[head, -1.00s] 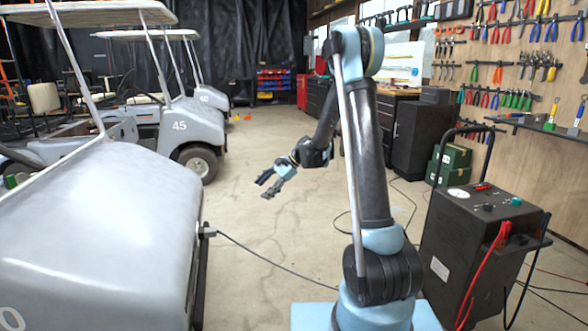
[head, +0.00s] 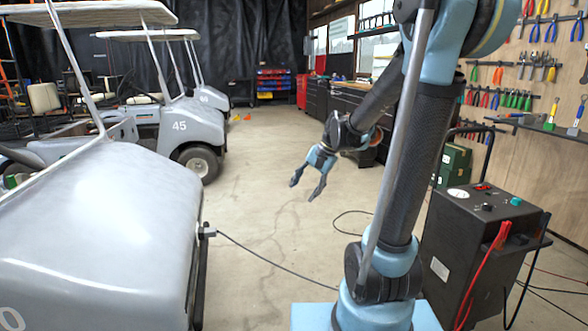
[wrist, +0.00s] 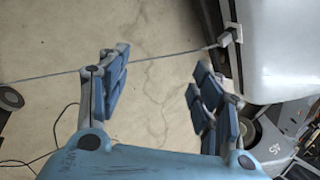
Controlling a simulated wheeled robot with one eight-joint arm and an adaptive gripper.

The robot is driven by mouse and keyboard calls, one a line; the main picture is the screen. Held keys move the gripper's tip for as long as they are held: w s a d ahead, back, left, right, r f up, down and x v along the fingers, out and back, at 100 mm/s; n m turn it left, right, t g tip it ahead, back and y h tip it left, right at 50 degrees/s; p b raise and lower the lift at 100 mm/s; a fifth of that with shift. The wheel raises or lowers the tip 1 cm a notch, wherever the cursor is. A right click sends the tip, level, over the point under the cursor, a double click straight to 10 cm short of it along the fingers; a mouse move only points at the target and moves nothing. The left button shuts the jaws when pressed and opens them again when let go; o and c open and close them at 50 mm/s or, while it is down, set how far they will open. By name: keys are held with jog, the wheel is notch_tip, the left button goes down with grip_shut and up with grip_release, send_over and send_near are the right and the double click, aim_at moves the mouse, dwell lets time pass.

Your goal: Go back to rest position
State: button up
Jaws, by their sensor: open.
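My gripper (head: 305,187) is open and empty in the head view, hanging in the air above the concrete floor between the carts and the charger. Its fingers point down and to the left. In the wrist view my gripper (wrist: 155,88) shows two blue and grey fingers spread wide apart. Only floor and a thin cable show between them, and nothing is held. My arm rises on the right in the head view, and its upper part runs out of the top of the picture.
A grey cart (head: 110,215) fills the left front. Cart 45 (head: 182,125) stands behind it. A cable (head: 265,258) runs across the floor from the near cart's plug. A black charger (head: 470,250) stands at right. The middle floor (head: 250,190) is otherwise clear.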

jog(key=s+d+f+n+h, duration=0.2)
jog(key=s+d+f+n, duration=0.1)
jog(key=s+d, duration=0.4)
jog(key=s+d+f+n+t+h, duration=0.1)
jog(key=s+d+f+n+h, duration=0.1)
jog(key=s+d, duration=0.6)
jog(key=s+f+h, duration=0.1)
jog(key=s+f, duration=0.1)
jog(key=s, duration=0.4)
jog(key=shift+s+n, duration=0.3)
jog(key=shift+n, duration=0.1)
